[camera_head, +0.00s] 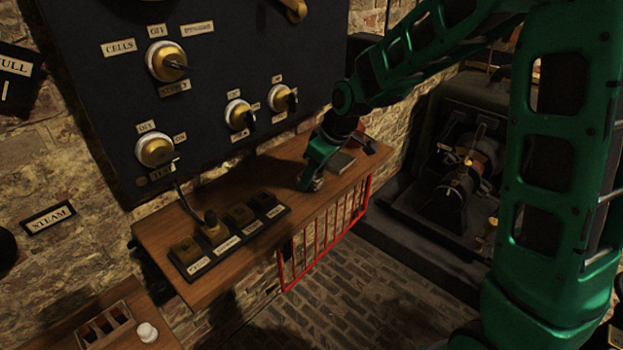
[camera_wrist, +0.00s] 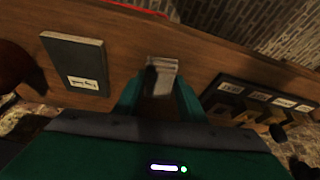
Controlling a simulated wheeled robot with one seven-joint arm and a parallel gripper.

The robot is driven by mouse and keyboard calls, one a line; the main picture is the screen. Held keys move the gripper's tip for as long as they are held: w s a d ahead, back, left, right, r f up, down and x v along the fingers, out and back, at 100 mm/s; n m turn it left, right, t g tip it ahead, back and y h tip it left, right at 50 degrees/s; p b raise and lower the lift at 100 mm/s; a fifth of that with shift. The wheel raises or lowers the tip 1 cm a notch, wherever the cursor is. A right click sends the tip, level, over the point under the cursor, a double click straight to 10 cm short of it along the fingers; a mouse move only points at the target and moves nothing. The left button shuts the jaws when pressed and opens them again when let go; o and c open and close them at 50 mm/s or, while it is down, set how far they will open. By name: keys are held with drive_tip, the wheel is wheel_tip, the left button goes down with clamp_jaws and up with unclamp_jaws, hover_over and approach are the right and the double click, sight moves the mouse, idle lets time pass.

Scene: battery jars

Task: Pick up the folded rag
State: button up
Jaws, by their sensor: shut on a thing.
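The folded rag (camera_wrist: 162,65) is a small, pale grey, layered bundle between my fingertips in the wrist view. My gripper (camera_wrist: 158,92) is shut on it, one green finger on each side. In the head view my gripper (camera_head: 311,181) points down at the wooden shelf, near its front edge, and largely hides the rag. Whether the rag touches the shelf or is just clear of it, I cannot tell.
A dark labelled book (camera_wrist: 74,65) lies on the shelf beside my gripper. On the other side is a black strip (camera_head: 228,233) with several labelled blocks. A red rail (camera_head: 325,231) hangs below the shelf's front edge. A dark switch panel (camera_head: 215,75) stands behind.

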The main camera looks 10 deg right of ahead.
wheel_tip(320, 180, up, 3)
drive_tip(key=s+a+r, duration=0.7)
drive_tip(key=a, duration=0.2)
drive_tip(key=shift+s+a, duration=0.1)
